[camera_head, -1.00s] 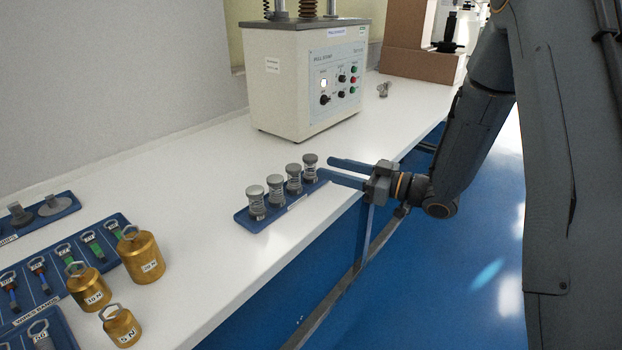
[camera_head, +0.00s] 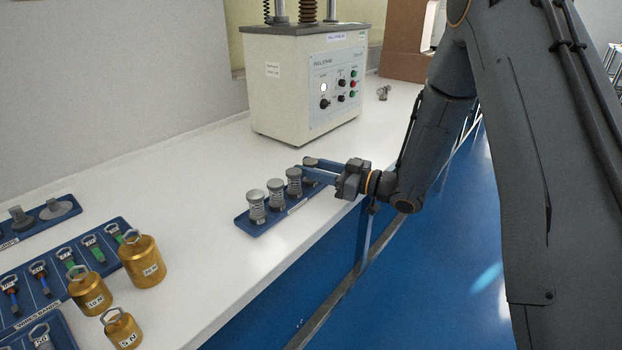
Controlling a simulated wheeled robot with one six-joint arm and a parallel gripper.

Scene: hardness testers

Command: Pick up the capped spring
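Several capped springs stand upright in a row on a small blue tray (camera_head: 259,230) at the bench's front edge. Each is a silver coil with grey caps. The nearest capped spring (camera_head: 257,206) is at the left end, with two more, the second (camera_head: 275,193) and the third (camera_head: 294,182), behind it. The rightmost capped spring (camera_head: 309,162) is mostly hidden by my gripper (camera_head: 311,168). My gripper's two blue-grey fingers reach in from the right, level, one on the far side and one on the near side of that spring. Whether they press on it cannot be told.
A beige tester (camera_head: 306,85) stands behind the tray. Brass weights (camera_head: 141,262) and blue trays (camera_head: 57,262) of small parts lie at the left. A small metal part (camera_head: 383,92) lies at the back right. White bench (camera_head: 190,185) is clear around the spring tray.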

